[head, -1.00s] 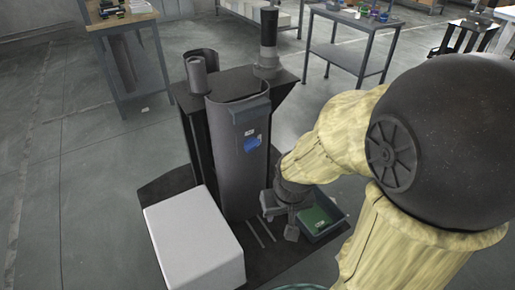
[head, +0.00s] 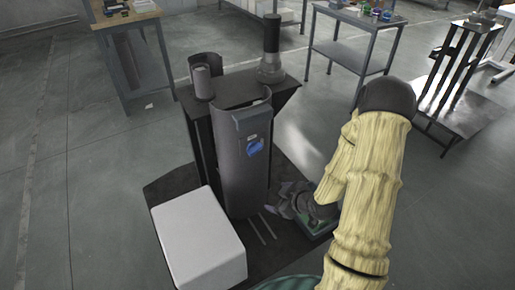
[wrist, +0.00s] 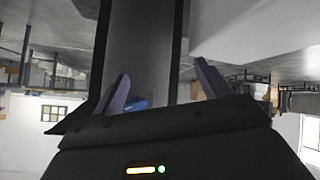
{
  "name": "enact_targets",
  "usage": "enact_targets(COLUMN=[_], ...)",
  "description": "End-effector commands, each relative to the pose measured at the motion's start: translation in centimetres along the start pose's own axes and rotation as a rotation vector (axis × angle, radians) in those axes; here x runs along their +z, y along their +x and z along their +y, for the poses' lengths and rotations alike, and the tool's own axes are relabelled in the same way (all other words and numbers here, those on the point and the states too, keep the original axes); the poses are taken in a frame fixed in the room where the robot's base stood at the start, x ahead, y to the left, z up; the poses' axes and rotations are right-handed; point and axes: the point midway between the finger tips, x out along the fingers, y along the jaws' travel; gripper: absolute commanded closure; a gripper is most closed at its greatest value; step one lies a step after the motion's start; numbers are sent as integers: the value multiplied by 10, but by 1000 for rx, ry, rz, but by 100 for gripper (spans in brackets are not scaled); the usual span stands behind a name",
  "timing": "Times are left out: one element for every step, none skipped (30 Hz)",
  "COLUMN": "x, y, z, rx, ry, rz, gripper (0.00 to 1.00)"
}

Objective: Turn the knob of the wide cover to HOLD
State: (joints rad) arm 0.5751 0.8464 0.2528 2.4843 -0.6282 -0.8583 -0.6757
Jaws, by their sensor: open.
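The wide cover (head: 241,175) is a tall, curved dark-grey shell standing upright on my side of the column unit. A small pale label and a blue patch (head: 255,146) show near its top right; I cannot make out a knob or any HOLD lettering. My gripper (head: 284,197) is low, just right of the cover's lower part, apart from the blue patch. In the wrist view my gripper (wrist: 163,85) is open with nothing between its fingers; a grey panel fills the gap, and a blue bit shows beside the left finger.
A white box (head: 198,238) stands left of the cover's foot. A dark post (head: 271,48) and a short cylinder (head: 202,80) top the column unit. Workbenches stand behind; open floor lies left.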

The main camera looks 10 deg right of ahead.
Motion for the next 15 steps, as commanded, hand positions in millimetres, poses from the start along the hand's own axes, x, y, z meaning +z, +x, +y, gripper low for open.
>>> enact_targets(x=[0,-2,-5,-7,-9,-12,-14,-16,-18,-20,-21,-23,-24,-24,-24], y=[0,0,0,0,-1,-4,-6,-9,-13,-17,-20,-25,-28,-31,-34], z=[0,0,1,2,2,4,6,8,11,13,16,19,21,22,24], rx=[8,18,36,51,69,98,124,150,188,216,245,280,304,324,347], ry=[2,-2,-7,-9,-10,-8,-6,-3,4,9,15,22,26,30,34], rz=[59,102,159,201,244,301,343,383,435,470,501,538,561,579,598], gripper=[24,24,24,24,24,24,24,24,24,24,24,24,24,24,24])
